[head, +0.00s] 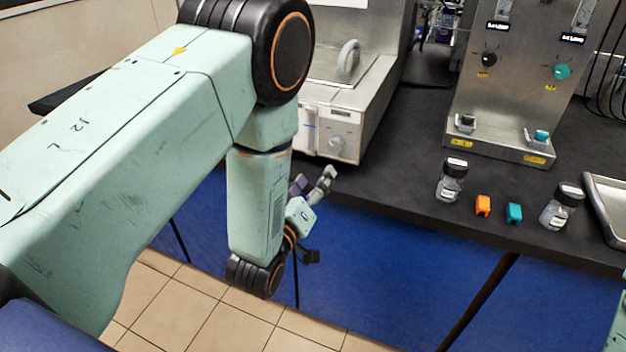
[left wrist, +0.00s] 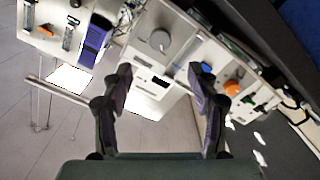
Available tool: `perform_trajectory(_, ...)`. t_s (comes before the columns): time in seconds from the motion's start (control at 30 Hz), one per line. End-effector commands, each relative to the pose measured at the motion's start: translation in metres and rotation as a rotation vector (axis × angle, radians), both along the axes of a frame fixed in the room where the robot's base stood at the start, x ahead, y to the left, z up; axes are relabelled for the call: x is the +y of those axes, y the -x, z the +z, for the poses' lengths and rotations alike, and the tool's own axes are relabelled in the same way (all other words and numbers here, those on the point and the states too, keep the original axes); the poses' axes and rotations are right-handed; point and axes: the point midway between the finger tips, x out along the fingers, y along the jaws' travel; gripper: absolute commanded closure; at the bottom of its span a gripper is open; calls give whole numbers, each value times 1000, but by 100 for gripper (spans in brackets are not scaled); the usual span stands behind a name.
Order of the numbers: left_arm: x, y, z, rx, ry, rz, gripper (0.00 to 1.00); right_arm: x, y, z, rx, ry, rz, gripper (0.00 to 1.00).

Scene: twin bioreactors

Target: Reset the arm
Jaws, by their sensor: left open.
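My left arm comes in from the left in the head view, bent downward at the elbow. Its gripper (head: 312,190) hangs in front of the bench edge, below the white instrument. In the left wrist view the same gripper (left wrist: 165,95) has its two dark fingers spread apart, with nothing between them. Beyond the fingers are white devices with knobs, seen at a tilt. My right gripper is not in view; only a small pale green piece shows at the right edge of the head view.
Tiled floor (head: 200,310) lies below.

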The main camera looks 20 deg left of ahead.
Motion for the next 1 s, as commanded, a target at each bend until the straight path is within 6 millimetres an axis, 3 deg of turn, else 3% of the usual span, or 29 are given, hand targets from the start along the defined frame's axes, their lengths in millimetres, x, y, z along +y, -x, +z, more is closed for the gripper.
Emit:
perform_trajectory(0.27, 0, 0, -5, 22, -40, 1, 40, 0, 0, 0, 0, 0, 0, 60)
perform_trajectory(0.37, 1, 6, -32, 145, -135, -7, 40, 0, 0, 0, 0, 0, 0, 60)
perform_trajectory(0.47, 6, 31, -78, 359, -259, -36, 40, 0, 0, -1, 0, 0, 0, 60)
perform_trajectory(0.6, 17, 93, -148, 686, -403, -112, 40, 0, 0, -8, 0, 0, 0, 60)
perform_trajectory(0.7, 23, 146, -187, 896, -471, -186, 40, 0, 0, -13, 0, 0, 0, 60)
perform_trajectory(0.83, 29, 223, -224, 1154, -520, -295, 40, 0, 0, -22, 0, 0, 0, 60)
perform_trajectory(1.0, 32, 310, -248, 1410, -514, -412, 40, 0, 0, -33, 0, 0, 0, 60)
